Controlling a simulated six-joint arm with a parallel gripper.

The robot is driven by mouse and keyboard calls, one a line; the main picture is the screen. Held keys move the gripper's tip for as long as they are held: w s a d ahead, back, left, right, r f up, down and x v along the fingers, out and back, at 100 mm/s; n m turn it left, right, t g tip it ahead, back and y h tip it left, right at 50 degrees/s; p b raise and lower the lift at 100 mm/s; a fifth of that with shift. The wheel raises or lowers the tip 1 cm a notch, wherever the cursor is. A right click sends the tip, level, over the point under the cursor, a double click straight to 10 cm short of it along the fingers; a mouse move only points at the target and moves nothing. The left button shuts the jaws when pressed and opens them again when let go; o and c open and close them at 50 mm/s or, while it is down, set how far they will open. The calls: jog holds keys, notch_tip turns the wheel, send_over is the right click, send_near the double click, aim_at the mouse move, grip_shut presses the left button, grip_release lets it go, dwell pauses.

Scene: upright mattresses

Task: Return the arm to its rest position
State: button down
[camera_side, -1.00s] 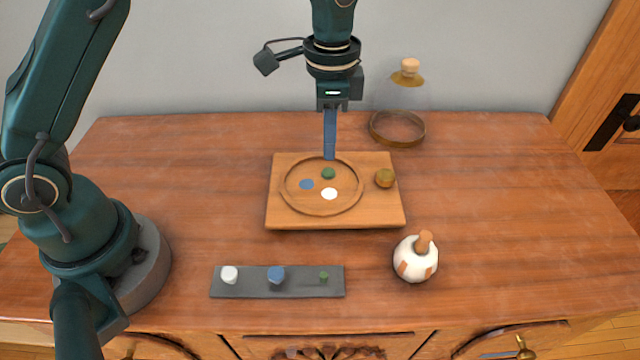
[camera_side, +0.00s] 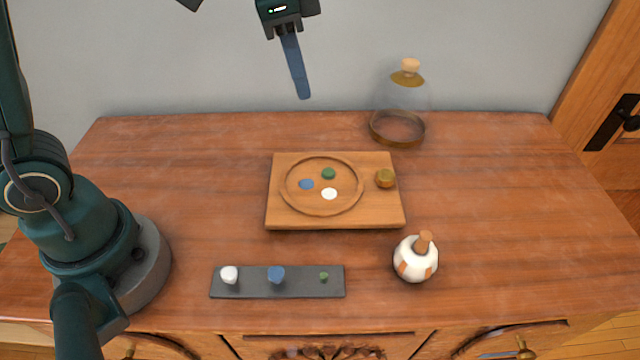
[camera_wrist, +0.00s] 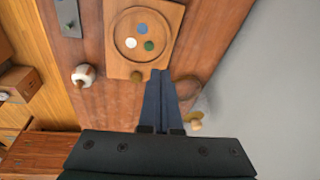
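My gripper (camera_side: 303,96) hangs in the air above the back edge of the table, tilted, with its blue fingers pointing down. In the wrist view its two fingers (camera_wrist: 160,74) lie side by side with no clear gap, and nothing shows between them. Below it and apart from it, a wooden board (camera_side: 275,217) lies on the table with a round rimmed recess. In the recess are a green disc (camera_side: 328,173), a blue disc (camera_side: 306,184) and a white disc (camera_side: 329,194). A brass knob (camera_side: 385,178) stands on the board's right side.
A glass vessel with a cork (camera_side: 398,126) stands at the back. A white pot (camera_side: 414,262) with a stopper stands at front right. A dark slab (camera_side: 301,289) at front left carries white, blue and green pieces. The wooden tabletop (camera_side: 500,200) is clear at right.

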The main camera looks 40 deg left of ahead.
jog(key=s+a+f+n+t, duration=0.1)
jog(key=s+a+n+t, duration=0.2)
jog(key=s, duration=1.1)
jog(key=n, duration=0.3)
jog(key=shift+s+a+f+n, duration=0.2)
jog(key=shift+s+f+n, duration=0.1)
jog(key=shift+n, duration=0.1)
jog(key=c, duration=1.2)
grip_release()
jog(key=shift+f+n, duration=0.3)
jog(key=o, duration=0.5)
jog(key=shift+n, duration=0.4)
jog(key=o, duration=0.6)
jog(key=shift+s+r+n, duration=0.15)
jog(key=shift+n, duration=0.45)
jog(key=shift+o, duration=0.5)
jog(key=r+n, duration=0.1)
jog(key=r+n+g, duration=0.1)
jog(key=n, duration=0.1)
jog(key=shift+d+n, duration=0.3)
jog(key=shift+d, duration=0.1)
jog(key=d+r+n+g, duration=0.1)
jog(key=d+n+g, duration=0.35)
jog(key=d, duration=0.85)
jog(key=shift+m, duration=0.45)
jog(key=f, duration=0.9)
jog(key=shift+a+f, duration=0.15)
jog(key=shift+a, duration=0.1)
